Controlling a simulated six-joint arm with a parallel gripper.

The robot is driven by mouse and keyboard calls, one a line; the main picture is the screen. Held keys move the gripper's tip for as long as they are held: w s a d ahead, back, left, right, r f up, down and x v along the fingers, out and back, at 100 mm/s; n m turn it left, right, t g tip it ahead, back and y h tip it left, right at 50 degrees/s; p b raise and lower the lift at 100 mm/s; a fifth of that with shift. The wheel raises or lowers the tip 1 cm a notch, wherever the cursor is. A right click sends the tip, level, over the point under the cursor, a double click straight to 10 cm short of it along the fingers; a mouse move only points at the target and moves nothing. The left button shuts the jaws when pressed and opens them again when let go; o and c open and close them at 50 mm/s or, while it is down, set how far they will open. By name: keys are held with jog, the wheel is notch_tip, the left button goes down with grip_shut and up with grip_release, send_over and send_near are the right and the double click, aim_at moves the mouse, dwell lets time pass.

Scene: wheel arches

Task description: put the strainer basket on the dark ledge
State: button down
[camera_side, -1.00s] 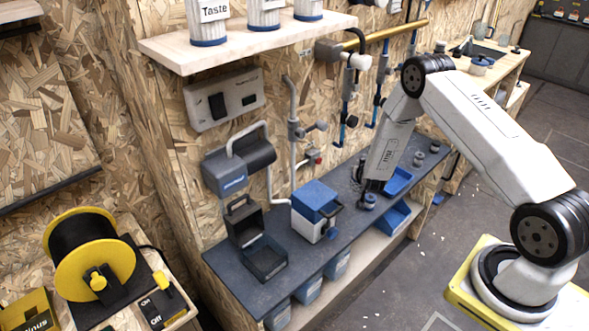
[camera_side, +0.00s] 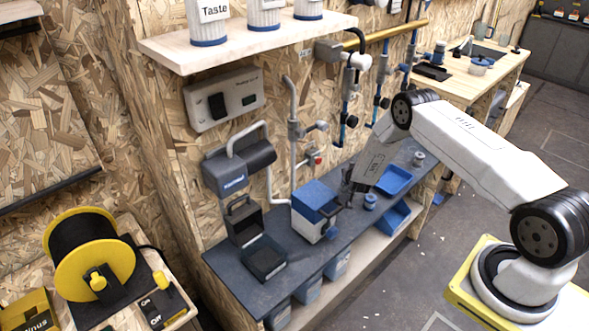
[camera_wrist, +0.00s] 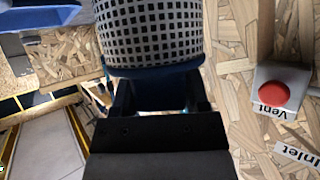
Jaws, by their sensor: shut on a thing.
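The strainer basket (camera_wrist: 152,32) fills the top middle of the wrist view, a pale cylinder with rows of dark square holes and a blue rim. My gripper (camera_wrist: 155,90) is shut on it at the blue rim. In the side view my gripper (camera_side: 346,196) is tilted low over the dark ledge (camera_side: 228,272), just right of a white and blue box. The basket is too small or hidden to make out there, and I cannot tell whether it touches anything.
On the ledge stand the white and blue box (camera_side: 313,210), a black open tray (camera_side: 265,261), a small blue piece (camera_side: 370,201) and a blue tray (camera_side: 393,180). A red button (camera_wrist: 274,93) marked Vent shows in the wrist view. The ledge's left front is clear.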

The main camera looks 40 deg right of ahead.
jog(key=shift+w+d+f, duration=0.15)
jog(key=shift+w+f, duration=0.2)
jog(key=shift+f, duration=1.65)
jog(key=shift+f, duration=0.1)
jog(key=shift+c, duration=0.5)
grip_release()
jog(key=v, duration=1.2)
